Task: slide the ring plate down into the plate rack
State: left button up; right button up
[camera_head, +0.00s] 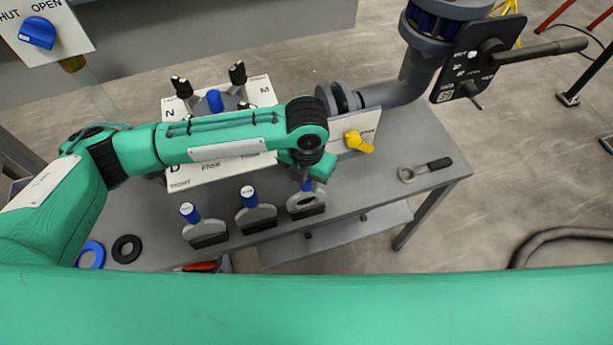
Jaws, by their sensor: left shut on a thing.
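The ring plate (294,202) is a light grey plate with a round hole, at the front edge of the grey table. Its blue handle (307,184) is just below my left gripper (306,171), which is shut on it, seen from above and partly hidden by my wrist. Two similar grey plates with blue knobs, the left plate (205,229) and the middle plate (257,214), stand in a row to its left. Dark strips show along the lower edges of all three. I cannot make out the rack's slot, or whether the ring plate is seated. My right gripper is out of view.
A white lettered board (262,90) with black knobs lies behind my left arm. A grey pipe (400,88) and a yellow-handled valve (357,142) stand at the back right. A ring spanner (425,169) lies right; a blue ring (91,254) and black ring (126,249) lie left.

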pick_arm(q)
jog(key=o, duration=1.2)
jog(key=shift+c, duration=0.2)
jog(key=shift+r, duration=0.15)
notch_tip(320, 180, up, 14)
jog(key=b, duration=0.2)
jog(key=shift+f, duration=0.2)
